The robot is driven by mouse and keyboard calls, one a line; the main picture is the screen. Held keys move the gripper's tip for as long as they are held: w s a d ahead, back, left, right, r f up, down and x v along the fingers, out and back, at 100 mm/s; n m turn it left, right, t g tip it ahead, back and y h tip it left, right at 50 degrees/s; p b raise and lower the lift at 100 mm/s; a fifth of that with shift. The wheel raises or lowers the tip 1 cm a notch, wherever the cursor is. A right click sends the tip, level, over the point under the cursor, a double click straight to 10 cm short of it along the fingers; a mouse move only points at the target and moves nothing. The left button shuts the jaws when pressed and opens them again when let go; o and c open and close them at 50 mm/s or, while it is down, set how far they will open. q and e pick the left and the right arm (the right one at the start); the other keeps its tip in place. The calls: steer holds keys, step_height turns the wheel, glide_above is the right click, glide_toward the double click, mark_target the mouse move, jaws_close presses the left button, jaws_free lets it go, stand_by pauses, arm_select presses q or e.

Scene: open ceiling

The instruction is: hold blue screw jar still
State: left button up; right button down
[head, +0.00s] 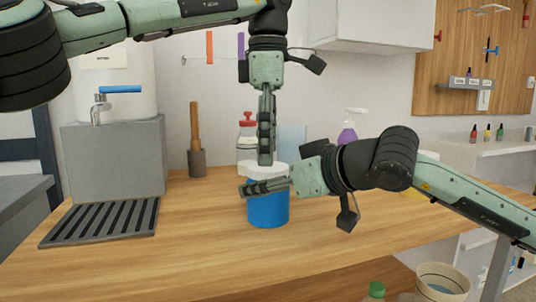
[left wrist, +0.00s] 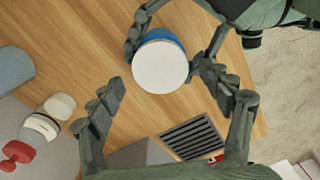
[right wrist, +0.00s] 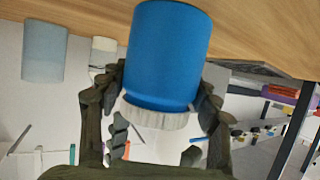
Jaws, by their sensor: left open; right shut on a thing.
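The blue screw jar (head: 268,212) stands upright on the wooden counter in the head view, with a white lid on top. The lid fills the middle of the left wrist view (left wrist: 160,68), with a sliver of blue behind it. My right gripper (head: 265,187) comes in from the right and is shut on the jar, its fingers across the upper part. In the right wrist view the jar's blue body (right wrist: 165,50) sits between its fingers. My left gripper (head: 266,160) points down over the lid, open, with nothing held; whether it touches the lid is unclear.
A grey dispenser block with a tap (head: 110,150) and a slotted drain tray (head: 100,222) stand left. A red-topped bottle (head: 248,135), a wooden-handled tool (head: 196,140) and a purple bottle (head: 347,134) stand behind. The counter's front left is clear.

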arm_select(q)
steer(key=shift+f, duration=0.95)
steer(key=shift+c, duration=0.3)
steer(key=c, duration=1.2)
steer(key=shift+o, duration=0.2)
steer(key=n, duration=0.4)
steer(key=shift+n, duration=0.4)
steer(key=n, duration=0.5)
steer(key=shift+r, duration=0.2)
steer(key=shift+r, duration=0.95)
